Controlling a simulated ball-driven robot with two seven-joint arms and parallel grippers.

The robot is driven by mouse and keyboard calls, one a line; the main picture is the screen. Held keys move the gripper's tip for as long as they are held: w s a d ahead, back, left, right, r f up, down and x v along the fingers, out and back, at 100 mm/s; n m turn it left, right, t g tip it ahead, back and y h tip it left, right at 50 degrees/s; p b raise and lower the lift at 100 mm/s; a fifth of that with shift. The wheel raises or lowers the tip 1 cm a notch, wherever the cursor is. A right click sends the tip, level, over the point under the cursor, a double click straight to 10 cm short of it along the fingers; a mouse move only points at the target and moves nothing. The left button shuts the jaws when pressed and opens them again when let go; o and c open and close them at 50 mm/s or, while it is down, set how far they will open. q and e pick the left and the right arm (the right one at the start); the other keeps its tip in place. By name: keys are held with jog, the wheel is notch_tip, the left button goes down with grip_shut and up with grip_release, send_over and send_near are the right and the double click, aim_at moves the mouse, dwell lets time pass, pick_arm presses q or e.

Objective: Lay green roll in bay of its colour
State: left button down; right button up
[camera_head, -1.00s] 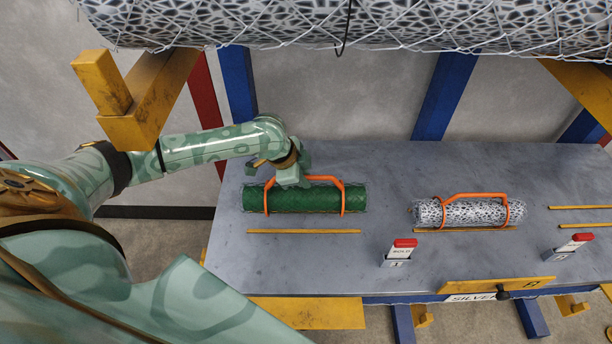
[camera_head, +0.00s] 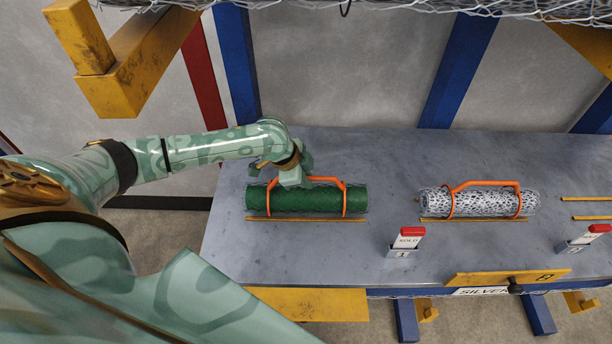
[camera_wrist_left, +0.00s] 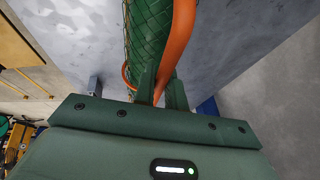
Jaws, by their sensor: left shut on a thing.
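The green roll (camera_head: 322,201), a dark green mesh cylinder with an orange handle (camera_head: 330,180), lies level over the left end of the grey table (camera_head: 400,160). A yellow strip (camera_head: 305,220) runs just in front of it. My left gripper (camera_head: 297,180) is shut on the orange handle at the roll's top. The left wrist view shows its fingers (camera_wrist_left: 160,92) around the handle (camera_wrist_left: 182,40), with the roll (camera_wrist_left: 150,35) beyond. I cannot tell whether the roll touches the table. My right gripper is not in view.
A silver-white roll (camera_head: 482,202) with an orange handle lies at the middle right behind a yellow strip. Red-topped label stands (camera_head: 408,240) and (camera_head: 586,238) rise near the front. A yellow plate (camera_head: 506,278) marked B is at the front edge. Two strips with bare table between lie at far right.

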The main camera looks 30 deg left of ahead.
pick_arm(q)
jog(key=shift+f, duration=0.45)
dwell(0.3)
jog(key=c, duration=1.4)
grip_release()
jog(key=shift+o, duration=0.2)
jog(key=shift+f, duration=0.1)
jog(key=p+v, duration=0.2)
jog(key=v, duration=1.4)
jog(key=shift+r+p, duration=0.2)
jog(key=shift+p, duration=0.2)
jog(key=shift+s, duration=0.1)
